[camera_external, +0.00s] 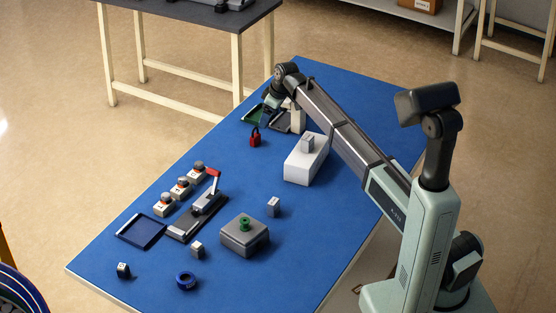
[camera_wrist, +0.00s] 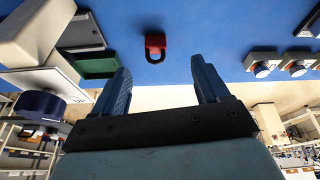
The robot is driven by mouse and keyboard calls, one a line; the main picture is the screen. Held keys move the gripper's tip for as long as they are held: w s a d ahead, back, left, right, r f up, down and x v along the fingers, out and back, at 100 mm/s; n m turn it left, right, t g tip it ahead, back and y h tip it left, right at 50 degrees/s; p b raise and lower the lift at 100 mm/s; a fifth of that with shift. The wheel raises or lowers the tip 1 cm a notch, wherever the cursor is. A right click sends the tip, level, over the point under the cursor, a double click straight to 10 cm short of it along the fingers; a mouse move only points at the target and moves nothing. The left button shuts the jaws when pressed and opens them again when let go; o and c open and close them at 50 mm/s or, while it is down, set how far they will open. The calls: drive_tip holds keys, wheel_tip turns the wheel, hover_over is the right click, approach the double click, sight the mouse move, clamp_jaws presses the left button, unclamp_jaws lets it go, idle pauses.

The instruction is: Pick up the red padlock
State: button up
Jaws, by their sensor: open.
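The red padlock (camera_external: 255,139) stands on the blue table top toward the far end, with its dark shackle up, in the external view. In the wrist view the padlock (camera_wrist: 155,42) shows beyond the fingertips, roughly midway between the two fingers and apart from them. My gripper (camera_wrist: 160,80) is open and empty. In the external view my gripper (camera_external: 268,116) is partly hidden at the end of my arm, close to the padlock and just behind it.
A green tray (camera_wrist: 98,68) and grey tray (camera_wrist: 82,34) lie beside the padlock. Button boxes (camera_external: 181,188) and a lever clamp (camera_external: 204,207) stand nearer. Blue table (camera_external: 225,150) around the padlock's near side is clear.

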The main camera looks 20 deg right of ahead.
sight(255, 135)
drive_tip(key=w+f+m, duration=0.1)
drive_tip(key=f, duration=0.1)
drive_tip(key=w+a+f, duration=0.1)
drive_tip(key=f, duration=0.2)
drive_tip(key=w+a+f+m, duration=0.1)
drive_tip(key=f, duration=0.1)
drive_tip(key=shift+w+a+f+m, duration=0.2)
drive_tip(key=shift+w+f+m, duration=0.1)
drive_tip(key=shift+f, duration=0.05)
drive_tip(key=shift+w+x, duration=0.15)
drive_tip(key=shift+x, duration=1.1)
drive_tip(key=shift+w+x, duration=0.1)
drive_tip(key=shift+x, duration=1.15)
drive_tip(key=shift+a+r, duration=0.15)
drive_tip(key=shift+c, duration=0.2)
drive_tip(key=c, duration=1)
drive_tip(key=shift+r, duration=0.1)
drive_tip(key=shift+c, duration=0.2)
